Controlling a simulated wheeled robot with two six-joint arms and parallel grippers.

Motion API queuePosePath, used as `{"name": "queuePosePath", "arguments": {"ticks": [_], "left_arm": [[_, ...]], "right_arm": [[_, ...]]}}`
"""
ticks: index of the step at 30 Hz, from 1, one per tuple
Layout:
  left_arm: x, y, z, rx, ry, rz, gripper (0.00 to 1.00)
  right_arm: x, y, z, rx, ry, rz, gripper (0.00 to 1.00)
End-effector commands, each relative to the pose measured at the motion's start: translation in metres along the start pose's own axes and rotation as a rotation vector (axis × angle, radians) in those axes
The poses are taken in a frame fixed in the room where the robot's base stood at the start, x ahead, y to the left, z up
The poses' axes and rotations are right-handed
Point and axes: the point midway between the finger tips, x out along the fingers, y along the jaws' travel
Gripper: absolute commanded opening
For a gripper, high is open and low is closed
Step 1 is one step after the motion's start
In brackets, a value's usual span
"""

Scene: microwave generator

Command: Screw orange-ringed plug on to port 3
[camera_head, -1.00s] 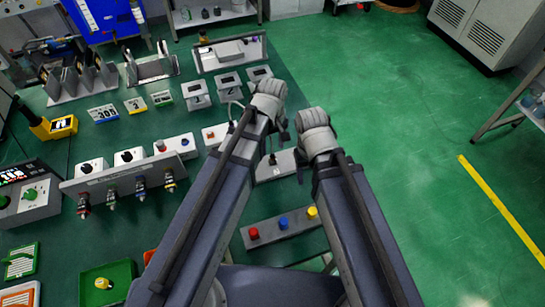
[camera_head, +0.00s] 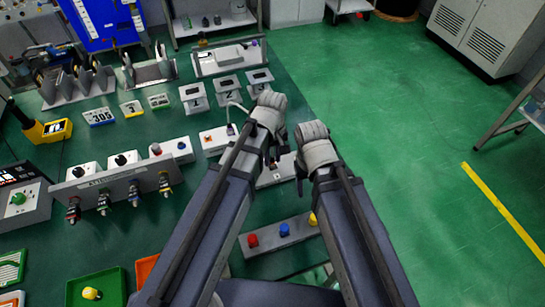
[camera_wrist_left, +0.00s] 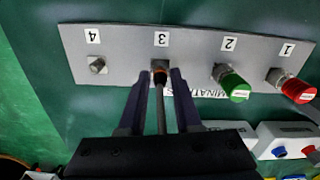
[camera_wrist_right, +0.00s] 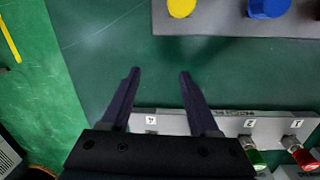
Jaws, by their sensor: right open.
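A grey panel (camera_wrist_left: 125,45) carries ports numbered 1 to 4, upside down in the left wrist view. Port 3 is under the plug held there; port 4 (camera_wrist_left: 97,65) is a bare metal stub. The orange-ringed plug (camera_wrist_left: 160,78) lies against port 3, with its dark shaft pointing back toward my gripper; I cannot tell whether its thread is engaged. My left gripper (camera_wrist_left: 160,76) has its fingertips close on both sides of the plug. My right gripper (camera_wrist_right: 159,72) is open and empty, above the green surface beside the panel.
A green plug (camera_wrist_left: 234,86) is on port 2 and a red plug (camera_wrist_left: 297,90) on port 1. A bar with red, blue and yellow buttons (camera_head: 284,230) lies near the right arm. Another panel with several connectors (camera_head: 110,185) stands at left. Green floor at right is clear.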

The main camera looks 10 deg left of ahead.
Motion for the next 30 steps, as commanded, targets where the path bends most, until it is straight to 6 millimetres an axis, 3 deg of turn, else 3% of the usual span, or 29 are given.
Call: {"name": "queuePosePath", "arguments": {"ticks": [1,8,20,30], "left_arm": [[0.0000,0.0000,0.0000,0.000,0.000,0.000,0.24],[0.0000,-0.0001,0.0000,0.000,0.000,0.000,0.00],[0.0001,-0.0001,0.0001,0.017,0.000,0.000,0.00],[0.0001,-0.0001,0.0001,0.212,0.000,0.000,0.00]], "right_arm": [[0.0000,0.0000,0.0000,0.000,0.000,0.000,0.62],[0.0000,0.0000,0.0000,0.000,0.000,0.000,0.62],[0.0001,0.0000,0.0000,0.000,0.000,0.000,0.62],[0.0001,0.0000,0.0000,0.000,0.000,0.000,0.62]]}}
